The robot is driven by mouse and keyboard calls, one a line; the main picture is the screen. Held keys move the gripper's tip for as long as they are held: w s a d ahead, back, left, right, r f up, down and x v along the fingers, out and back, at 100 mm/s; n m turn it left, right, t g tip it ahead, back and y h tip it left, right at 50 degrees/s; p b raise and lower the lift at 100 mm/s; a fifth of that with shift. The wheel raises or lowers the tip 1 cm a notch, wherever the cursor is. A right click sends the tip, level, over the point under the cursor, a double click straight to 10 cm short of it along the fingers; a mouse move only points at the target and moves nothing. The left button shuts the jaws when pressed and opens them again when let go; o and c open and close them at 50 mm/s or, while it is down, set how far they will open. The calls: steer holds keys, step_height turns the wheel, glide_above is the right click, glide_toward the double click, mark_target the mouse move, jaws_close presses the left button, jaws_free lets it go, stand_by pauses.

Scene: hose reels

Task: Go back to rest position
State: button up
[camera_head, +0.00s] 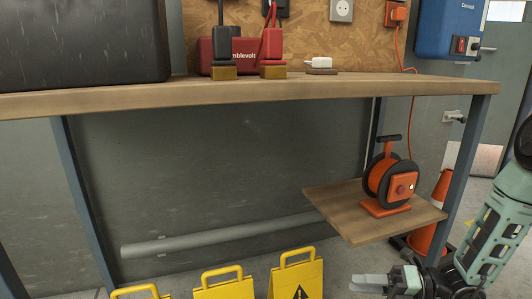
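My gripper (368,283) is at the lower right, low and in front of the small side shelf. Its two pale grey fingers point left and appear close together, with nothing visible between them. The view does not show clearly whether they are apart. My green arm comes in from the right edge. An orange and black reel (388,183) stands upright on the wooden side shelf (350,225), above and apart from my gripper.
A wooden workbench (270,91) spans the view, with a black case (80,40) and red devices (271,45) on top. Yellow warning signs (223,286) stand along the bottom, left of my gripper. An orange cone (425,235) stands behind the shelf, near my arm.

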steer(key=s+a+r+n+g+h+p, duration=0.35)
steer(key=s+r+n+h, duration=0.55)
steer(key=n, duration=0.6)
steer(key=s+a+r+n+g+h+p, duration=0.2)
steer(key=s+a+r+n+g+h, duration=0.4)
steer(key=s+n, duration=0.65)
step_height(320, 180, up, 44)
steer(key=s+d+n+t+h+p, duration=0.1)
steer(key=n+t+p, duration=0.5)
steer(key=p, duration=3.4)
steer(key=d+n, duration=0.1)
steer(key=n, duration=0.6)
steer(key=shift+r+n, duration=0.25)
steer(key=shift+n, duration=0.1)
steer(key=shift+d, duration=0.1)
